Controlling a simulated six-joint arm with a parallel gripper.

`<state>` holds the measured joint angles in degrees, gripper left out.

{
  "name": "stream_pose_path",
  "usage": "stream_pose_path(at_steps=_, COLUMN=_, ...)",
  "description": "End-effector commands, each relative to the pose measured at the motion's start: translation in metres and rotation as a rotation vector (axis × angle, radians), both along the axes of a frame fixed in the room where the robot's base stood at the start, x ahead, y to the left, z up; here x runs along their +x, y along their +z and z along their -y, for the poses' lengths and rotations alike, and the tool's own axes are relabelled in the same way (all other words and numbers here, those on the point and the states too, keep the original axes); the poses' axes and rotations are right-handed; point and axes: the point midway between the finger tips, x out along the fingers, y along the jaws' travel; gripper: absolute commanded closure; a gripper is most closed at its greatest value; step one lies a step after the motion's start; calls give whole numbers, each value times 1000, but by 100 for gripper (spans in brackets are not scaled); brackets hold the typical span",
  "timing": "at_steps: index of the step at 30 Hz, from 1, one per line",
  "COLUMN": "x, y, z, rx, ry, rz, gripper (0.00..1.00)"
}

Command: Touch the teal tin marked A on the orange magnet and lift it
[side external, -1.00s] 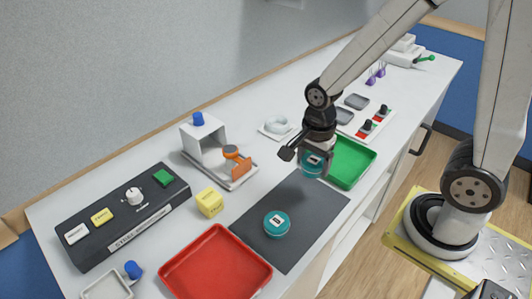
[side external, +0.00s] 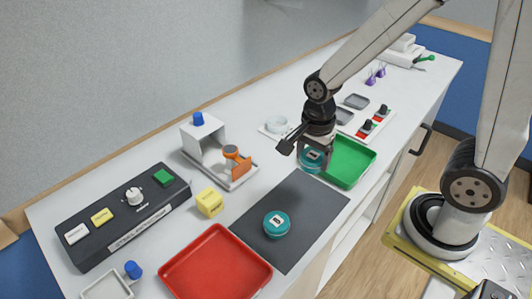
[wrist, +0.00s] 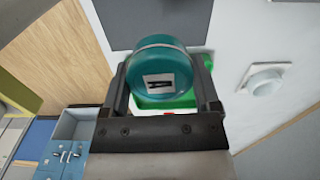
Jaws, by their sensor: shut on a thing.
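My gripper (side external: 316,150) is shut on a teal tin (side external: 312,161), its fingers on either side of it. In the wrist view the teal tin (wrist: 160,73) shows a white label with a dark letter that looks like an A turned on its side. It is held beside the green tray, near the far corner of the dark mat. The gap under it is hard to judge. The orange magnet (side external: 241,166) stands on a white-framed stand to the left, apart from the tin.
Another teal tin (side external: 277,225), with a white label, sits on the dark mat (side external: 310,202). A yellow block (side external: 210,203) and a red tray (side external: 215,270) are to the left. The green tray (side external: 352,165) is close beside my gripper. A black control box (side external: 120,225) is at far left.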

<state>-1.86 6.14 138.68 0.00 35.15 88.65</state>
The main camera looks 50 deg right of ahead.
Motion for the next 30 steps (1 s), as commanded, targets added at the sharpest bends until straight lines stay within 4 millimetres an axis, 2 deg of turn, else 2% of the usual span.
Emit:
stream_pose_path(at_steps=8, x=29, y=8, z=-7, rx=0, ry=2, rz=1, gripper=81)
stream_pose_path(at_steps=30, x=162, y=47, z=-53, rx=0, ry=2, rz=0, gripper=81)
